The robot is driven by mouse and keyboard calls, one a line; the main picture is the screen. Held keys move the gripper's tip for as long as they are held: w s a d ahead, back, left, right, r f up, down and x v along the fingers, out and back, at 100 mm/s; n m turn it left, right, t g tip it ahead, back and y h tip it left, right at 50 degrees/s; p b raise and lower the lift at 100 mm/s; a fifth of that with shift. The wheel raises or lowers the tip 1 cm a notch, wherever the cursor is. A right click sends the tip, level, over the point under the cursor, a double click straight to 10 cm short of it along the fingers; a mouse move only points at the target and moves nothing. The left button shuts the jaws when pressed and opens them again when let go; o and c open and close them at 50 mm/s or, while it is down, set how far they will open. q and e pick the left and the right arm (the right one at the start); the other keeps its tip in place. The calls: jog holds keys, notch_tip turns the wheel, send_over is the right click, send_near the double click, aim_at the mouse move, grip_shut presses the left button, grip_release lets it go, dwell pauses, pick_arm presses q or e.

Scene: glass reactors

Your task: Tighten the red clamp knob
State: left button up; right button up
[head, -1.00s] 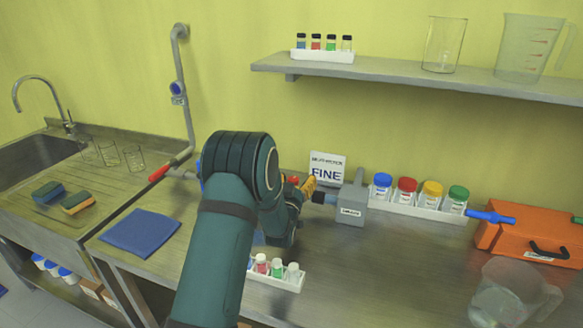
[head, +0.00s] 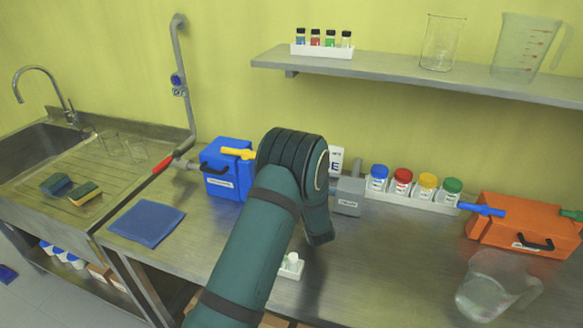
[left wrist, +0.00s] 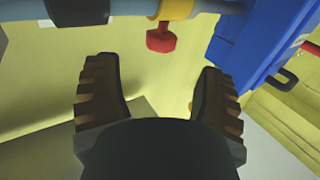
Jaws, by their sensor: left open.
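The red clamp knob (left wrist: 161,38) shows in the left wrist view, under a yellow clamp band (left wrist: 175,9) around a grey-blue pipe (left wrist: 121,8). My left gripper (left wrist: 157,70) is open, its two brown ribbed fingers wide apart with nothing between them. In the head view my left arm covers the knob, the clamp and the gripper. My right gripper is in neither view.
A blue box (head: 221,177) with a yellow handle (head: 238,153) stands left of my arm; its side (left wrist: 255,40) also fills the wrist view's upper right. A grey box (head: 348,198), jars in a rack (head: 444,206) and an orange case (head: 520,240) stand to the right.

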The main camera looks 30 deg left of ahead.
pick_arm(q)
jog(key=x, duration=0.9)
jog(key=shift+w+a, duration=0.1)
